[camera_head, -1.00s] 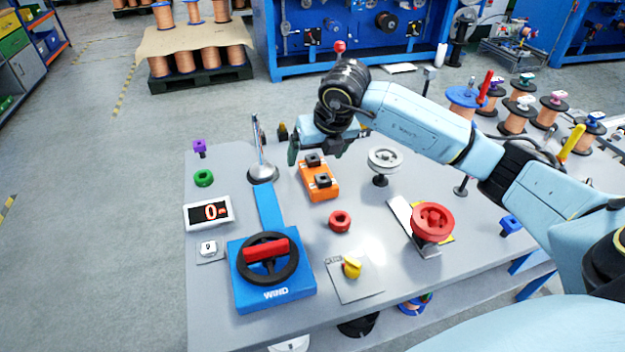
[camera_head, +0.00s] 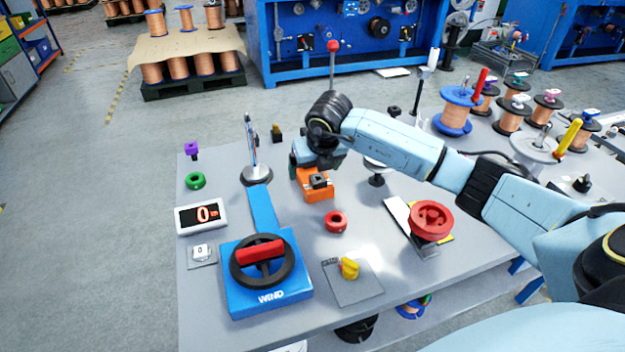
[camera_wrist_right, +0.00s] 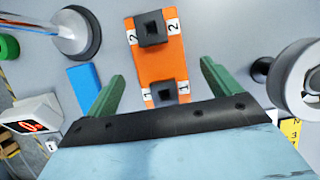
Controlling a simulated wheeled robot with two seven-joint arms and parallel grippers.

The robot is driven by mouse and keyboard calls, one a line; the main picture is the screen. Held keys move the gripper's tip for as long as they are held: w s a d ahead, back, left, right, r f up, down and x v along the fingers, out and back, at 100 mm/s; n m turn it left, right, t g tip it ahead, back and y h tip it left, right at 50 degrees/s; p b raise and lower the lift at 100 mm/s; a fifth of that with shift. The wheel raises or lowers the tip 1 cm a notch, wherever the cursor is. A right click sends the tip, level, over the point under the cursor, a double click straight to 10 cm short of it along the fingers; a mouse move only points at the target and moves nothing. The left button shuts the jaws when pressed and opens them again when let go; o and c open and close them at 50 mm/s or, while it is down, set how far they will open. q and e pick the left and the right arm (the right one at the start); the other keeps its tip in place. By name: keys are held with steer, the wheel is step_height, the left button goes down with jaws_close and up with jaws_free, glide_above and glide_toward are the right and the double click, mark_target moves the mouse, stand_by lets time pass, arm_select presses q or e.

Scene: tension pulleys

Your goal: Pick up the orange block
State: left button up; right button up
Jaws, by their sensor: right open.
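The orange block (camera_head: 319,193) stands on the grey table, with black square sockets on top. Its far part is hidden behind my right gripper in the head view. In the right wrist view the orange block (camera_wrist_right: 160,68) shows two black sockets and white labels "2" and "1". My right gripper (camera_head: 300,172) is over the far end of the block. Its green fingers (camera_wrist_right: 158,80) are wide apart, one on each side of the block's lower part in the wrist view, with nothing held. Whether they are down at block height is unclear. My left gripper is not in view.
A metal post on a round base (camera_head: 257,175) stands left of the block, and a grey pulley on a stand (camera_head: 377,180) stands right.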

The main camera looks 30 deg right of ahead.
mark_target(313, 173)
steer(key=shift+b+x, duration=0.45)
steer(key=shift+x, duration=1.45)
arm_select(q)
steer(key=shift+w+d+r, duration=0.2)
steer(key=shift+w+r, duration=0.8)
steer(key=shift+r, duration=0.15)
arm_select(e)
steer(key=shift+r, duration=0.15)
steer(key=c, duration=1.4)
